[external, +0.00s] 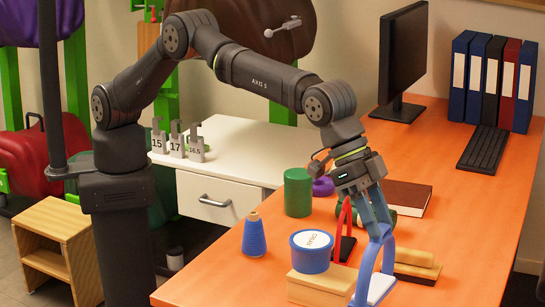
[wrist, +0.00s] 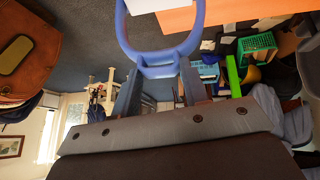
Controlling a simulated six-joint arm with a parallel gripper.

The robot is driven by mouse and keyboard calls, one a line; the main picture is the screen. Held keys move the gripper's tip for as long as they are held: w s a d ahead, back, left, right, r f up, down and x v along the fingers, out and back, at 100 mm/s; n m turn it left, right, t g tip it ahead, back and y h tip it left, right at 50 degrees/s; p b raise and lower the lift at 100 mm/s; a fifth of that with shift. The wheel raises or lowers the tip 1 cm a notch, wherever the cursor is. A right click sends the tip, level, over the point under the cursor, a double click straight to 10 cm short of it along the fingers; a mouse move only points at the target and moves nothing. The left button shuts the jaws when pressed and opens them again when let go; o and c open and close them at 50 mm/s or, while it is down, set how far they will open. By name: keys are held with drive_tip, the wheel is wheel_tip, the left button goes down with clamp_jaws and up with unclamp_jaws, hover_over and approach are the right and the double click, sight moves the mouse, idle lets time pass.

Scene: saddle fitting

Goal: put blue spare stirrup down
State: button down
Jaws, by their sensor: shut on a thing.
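My gripper (external: 377,222) is over the front right part of the orange desk (external: 460,235), pointing down. It is shut on the top of the blue stirrup (external: 364,277), which hangs upright below the fingers. The stirrup has a white tread (external: 381,288) at its bottom; I cannot tell whether it touches the desk. In the wrist view the blue stirrup (wrist: 160,62) spans between my two fingers. A red stirrup (external: 337,222) stands just behind and left of it, partly hidden by my gripper.
A blue thread cone (external: 254,236), a green cylinder (external: 298,193) and a brown book (external: 405,197) stand around.

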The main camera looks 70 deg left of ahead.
wheel_tip(320, 180, up, 4)
drive_tip(key=shift+r, duration=0.25)
drive_tip(key=s+a+n+t+y, duration=0.1)
drive_tip(key=a+n+y, duration=0.65)
drive_tip(key=a, duration=1.65)
drive_tip(key=s+a+n+t+y, duration=0.1)
drive_tip(key=a+n+y, duration=0.1)
drive_tip(key=a+n, duration=1.55)
drive_tip(key=a+f+m, duration=0.2)
drive_tip(key=f+m, duration=0.1)
drive_tip(key=f, duration=0.4)
drive_tip(key=a+f+m, duration=0.3)
drive_tip(key=f, duration=0.5)
drive_tip(key=shift+a+f, duration=0.15)
drive_tip(key=shift+a, duration=0.2)
drive_tip(key=shift+s, duration=0.1)
drive_tip(key=c, duration=0.8)
unclamp_jaws()
drive_tip(key=shift+f, duration=0.1)
drive_tip(key=shift+c, duration=0.2)
